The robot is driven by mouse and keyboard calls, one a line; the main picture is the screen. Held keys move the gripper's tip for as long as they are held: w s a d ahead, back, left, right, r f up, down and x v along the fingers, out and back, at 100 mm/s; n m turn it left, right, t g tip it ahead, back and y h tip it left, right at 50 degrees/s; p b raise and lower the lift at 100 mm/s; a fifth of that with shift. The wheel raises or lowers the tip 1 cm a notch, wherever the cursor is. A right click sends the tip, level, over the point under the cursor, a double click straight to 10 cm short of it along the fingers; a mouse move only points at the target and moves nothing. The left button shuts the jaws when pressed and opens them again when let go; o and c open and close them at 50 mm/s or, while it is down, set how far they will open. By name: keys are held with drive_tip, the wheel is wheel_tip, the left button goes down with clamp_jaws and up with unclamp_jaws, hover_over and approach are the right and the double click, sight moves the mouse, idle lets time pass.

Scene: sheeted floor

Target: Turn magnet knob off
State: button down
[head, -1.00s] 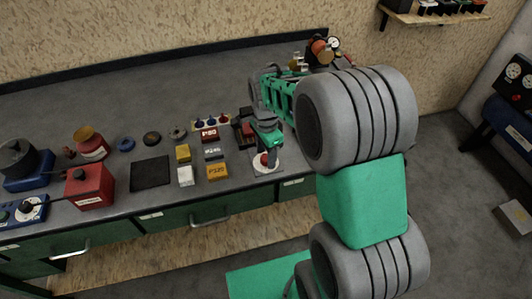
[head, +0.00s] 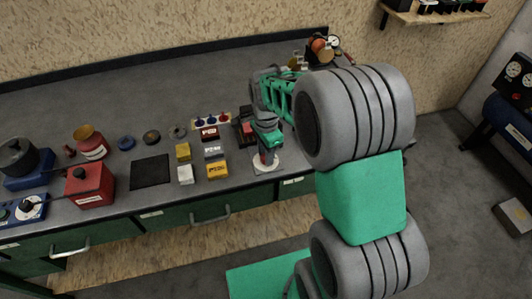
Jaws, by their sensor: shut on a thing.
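A small red knob (head: 263,158) stands on a round white plate (head: 261,168) near the front edge of the grey bench, right of the coloured boxes. It seems to be the magnet knob. My gripper (head: 268,158) reaches down over it from a green and grey wrist and is shut on it. The fingers hide part of the knob, and its exact turn angle is too small to read.
A dark block with red parts (head: 243,130) lies close behind my wrist. A black mat (head: 150,172) lies further left. My arm covers the bench's right end.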

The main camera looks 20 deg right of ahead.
drive_tip(key=shift+n, duration=0.3)
drive_tip(key=n, duration=0.4)
drive_tip(key=shift+b, duration=0.3)
drive_tip(key=n, duration=0.4)
drive_tip(key=shift+n, duration=0.4)
drive_tip(key=n, duration=0.4)
drive_tip(key=shift+n+b, duration=0.3)
drive_tip(key=shift+b, duration=0.1)
drive_tip(key=shift+n, duration=1.9)
drive_tip(key=c, duration=1.1)
unclamp_jaws()
drive_tip(key=shift+o, duration=0.2)
